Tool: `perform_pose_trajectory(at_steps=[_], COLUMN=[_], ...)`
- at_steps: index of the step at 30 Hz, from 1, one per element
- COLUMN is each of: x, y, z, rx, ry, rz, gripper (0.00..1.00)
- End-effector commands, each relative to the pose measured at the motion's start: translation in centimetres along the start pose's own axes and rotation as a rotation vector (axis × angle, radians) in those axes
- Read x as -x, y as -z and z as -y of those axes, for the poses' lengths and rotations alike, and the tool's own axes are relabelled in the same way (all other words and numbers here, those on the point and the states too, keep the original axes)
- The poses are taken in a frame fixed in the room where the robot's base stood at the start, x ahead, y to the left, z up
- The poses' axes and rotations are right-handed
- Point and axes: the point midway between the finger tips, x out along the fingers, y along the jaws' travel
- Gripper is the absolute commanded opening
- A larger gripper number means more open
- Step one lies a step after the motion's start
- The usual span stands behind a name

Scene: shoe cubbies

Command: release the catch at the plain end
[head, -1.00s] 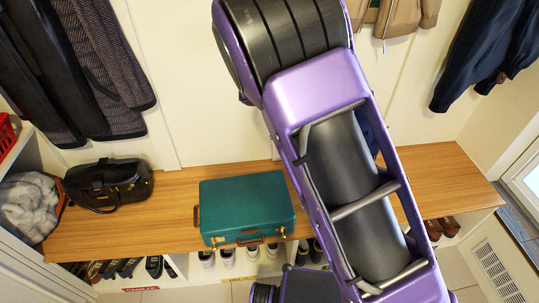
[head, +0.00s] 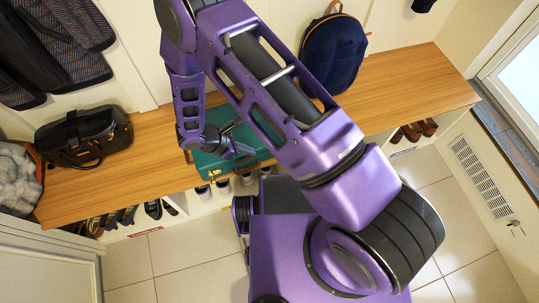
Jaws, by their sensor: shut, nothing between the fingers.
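A teal case (head: 208,166) with brass fittings lies flat on the wooden bench. A brown side handle (head: 187,156) shows at its left end. The left brass catch (head: 214,176) shows on its front edge; whether it is fastened is too small to tell. My arm covers much of the case's right part, so I cannot make out the right catch or the right end. My gripper (head: 247,152) is shut and empty, over the middle of the case near its front edge. I cannot tell whether it touches the case.
The bench (head: 415,83) is clear to the right. A black bag (head: 85,135) sits on its left part, and a navy backpack (head: 334,52) stands against the wall at the back. Shoes (head: 412,131) fill the cubbies below. Dark coats (head: 60,40) hang at upper left.

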Motion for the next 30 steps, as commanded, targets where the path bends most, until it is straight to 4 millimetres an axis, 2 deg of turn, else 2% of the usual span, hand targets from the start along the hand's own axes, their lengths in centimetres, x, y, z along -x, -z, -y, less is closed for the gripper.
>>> perform_pose_trajectory(at_steps=[8, 11, 14, 24, 30], x=[-0.1, -0.8, -2.2, -9.4, -12.5], y=[-0.1, -0.1, -0.1, 0.0, -0.1], z=[-0.1, -0.1, 0.0, 0.0, 0.0], rx=[-0.001, 0.000, -0.003, -0.001, -0.002], ry=[-0.001, 0.000, 0.002, 0.002, 0.000], rz=[0.001, 0.002, 0.002, 0.002, 0.001], gripper=[0.00, 0.00, 0.00, 0.00, 0.00])
